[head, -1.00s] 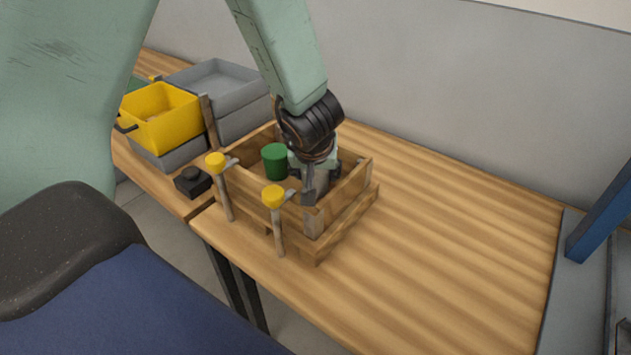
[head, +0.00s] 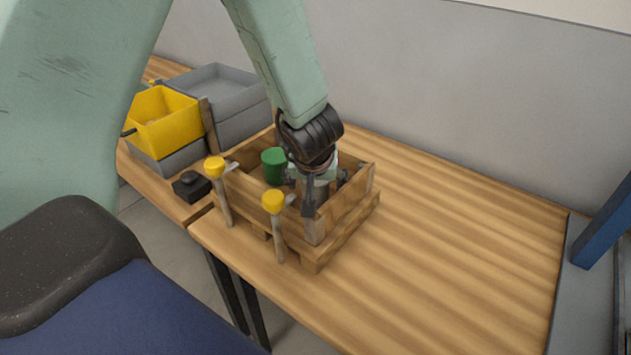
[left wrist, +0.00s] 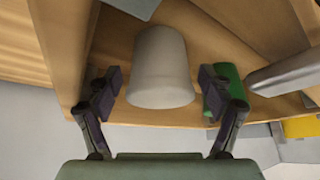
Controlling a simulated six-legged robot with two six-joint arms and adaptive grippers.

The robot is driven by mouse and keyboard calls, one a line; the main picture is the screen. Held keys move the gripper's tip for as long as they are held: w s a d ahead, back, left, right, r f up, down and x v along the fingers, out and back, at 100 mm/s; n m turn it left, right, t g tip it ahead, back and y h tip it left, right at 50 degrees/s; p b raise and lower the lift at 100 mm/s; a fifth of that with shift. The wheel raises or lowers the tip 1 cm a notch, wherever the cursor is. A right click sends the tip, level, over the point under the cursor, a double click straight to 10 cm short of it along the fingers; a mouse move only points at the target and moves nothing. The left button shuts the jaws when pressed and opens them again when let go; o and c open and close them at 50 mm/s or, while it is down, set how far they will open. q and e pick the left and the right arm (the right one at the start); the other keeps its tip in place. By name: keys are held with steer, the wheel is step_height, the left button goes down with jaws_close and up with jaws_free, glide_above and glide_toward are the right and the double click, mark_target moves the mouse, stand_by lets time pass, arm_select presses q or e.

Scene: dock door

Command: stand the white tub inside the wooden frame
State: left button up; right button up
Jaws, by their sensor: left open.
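The wooden frame (head: 346,217) is an open-topped wooden box on the table. My left gripper (head: 313,190) is down in its right part in the head view. In the left wrist view the white tub (left wrist: 160,62), greyish in this light, is inside the frame, between the open fingers of my left gripper (left wrist: 160,92). A gap shows on each side of the tub. In the head view the gripper mostly hides it. A green tub (head: 273,166) stands in the frame left of the gripper; it also shows beside the right-hand finger in the wrist view (left wrist: 222,88). My right gripper is not in view.
A yellow bin (head: 166,123), grey trays (head: 217,88) and a small black object (head: 191,186) are to the left. The table (head: 450,230) is clear to the right.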

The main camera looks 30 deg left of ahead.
arm_select(q)
steer(key=shift+r, duration=0.1)
steer(key=shift+r, duration=0.25)
steer(key=p+v, duration=0.6)
steer(key=v, duration=0.5)
steer(key=shift+s+r, duration=0.2)
steer(key=shift+r, duration=0.15)
steer(key=shift+d, duration=0.1)
